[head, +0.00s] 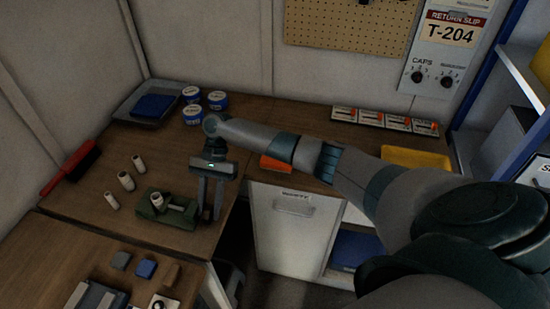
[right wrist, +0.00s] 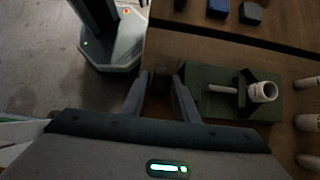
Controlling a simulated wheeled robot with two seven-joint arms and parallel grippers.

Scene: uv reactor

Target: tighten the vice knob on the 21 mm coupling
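The green vice (head: 178,217) sits near the front edge of the wooden bench. A white coupling (head: 157,201) stands in its jaws; no size mark is readable. In the right wrist view, the vice (right wrist: 215,72) lies right of my fingers, with the coupling (right wrist: 263,92) and a pale screw rod in it. My right gripper (head: 210,214) points down at the vice's right end. Its fingers are apart. A dark round knob (right wrist: 161,79) shows between the fingertips in the right wrist view; contact cannot be made out. My left gripper is not in view.
Three loose white couplings (head: 126,180) stand or lie left of the vice. A red brush (head: 70,168) lies at the far left. Blue-and-white tins (head: 191,95) and a grey tray (head: 131,108) stand behind. Small blocks (head: 146,268) lie on the nearer bench.

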